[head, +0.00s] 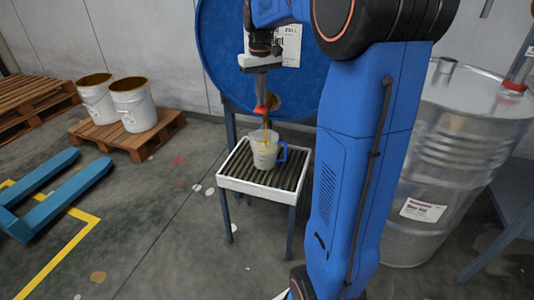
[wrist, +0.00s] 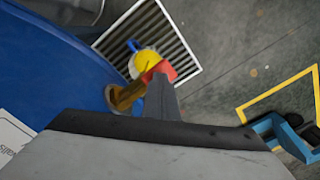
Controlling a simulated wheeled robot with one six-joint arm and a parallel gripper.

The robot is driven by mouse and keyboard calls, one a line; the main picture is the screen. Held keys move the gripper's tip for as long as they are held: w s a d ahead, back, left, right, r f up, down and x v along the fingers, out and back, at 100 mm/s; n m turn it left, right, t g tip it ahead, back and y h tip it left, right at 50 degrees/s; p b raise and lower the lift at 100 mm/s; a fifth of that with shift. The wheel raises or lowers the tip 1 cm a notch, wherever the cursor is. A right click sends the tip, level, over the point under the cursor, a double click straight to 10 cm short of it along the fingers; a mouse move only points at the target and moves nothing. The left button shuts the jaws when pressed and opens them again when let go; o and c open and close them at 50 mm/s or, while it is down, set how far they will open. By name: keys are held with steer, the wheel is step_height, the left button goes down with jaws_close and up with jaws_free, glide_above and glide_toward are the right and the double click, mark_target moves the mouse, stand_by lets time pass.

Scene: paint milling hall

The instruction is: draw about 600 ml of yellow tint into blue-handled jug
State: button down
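The blue-handled jug (head: 265,152) is pale and translucent. It stands upright on a slatted stand (head: 262,189), below the tap of a big blue drum (head: 222,40). A thin yellow stream (head: 267,125) runs from the tap into it. In the wrist view, yellow tint (wrist: 147,60) shows in its mouth; the level against any marks is too small to read. My gripper (head: 262,97) points down with its fingertips at the red tap handle (head: 261,109). Its fingers look closed together, and the tip overlaps the red handle (wrist: 165,70) in the wrist view. The brass tap (wrist: 124,97) is partly hidden.
A steel drum (head: 425,180) stands at the right. Two white buckets (head: 141,108) stand on a wooden pallet (head: 122,138) at the left. A blue pallet truck (head: 45,185) and yellow floor lines lie at the lower left. The floor before the stand is clear.

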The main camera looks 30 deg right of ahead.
step_height(320, 180, up, 7)
stand_by(0.6)
stand_by(0.3)
steer(key=s+a+f+t, duration=0.1)
steer(key=s+a+f, duration=0.3)
steer(key=s, duration=0.6)
steer(key=s+a+f+n+t, duration=0.1)
steer(key=s+a+f, duration=0.4)
steer(key=s, duration=0.5)
steer(key=s+a+f+t, duration=0.2)
steer(key=s+a+f, duration=0.3)
steer(key=s, duration=0.5)
steer(key=shift+a+f+t, duration=0.2)
steer(key=shift+a+t, duration=0.2)
steer(key=shift+a, duration=0.5)
steer(key=shift+s, duration=0.1)
stand_by(0.4)
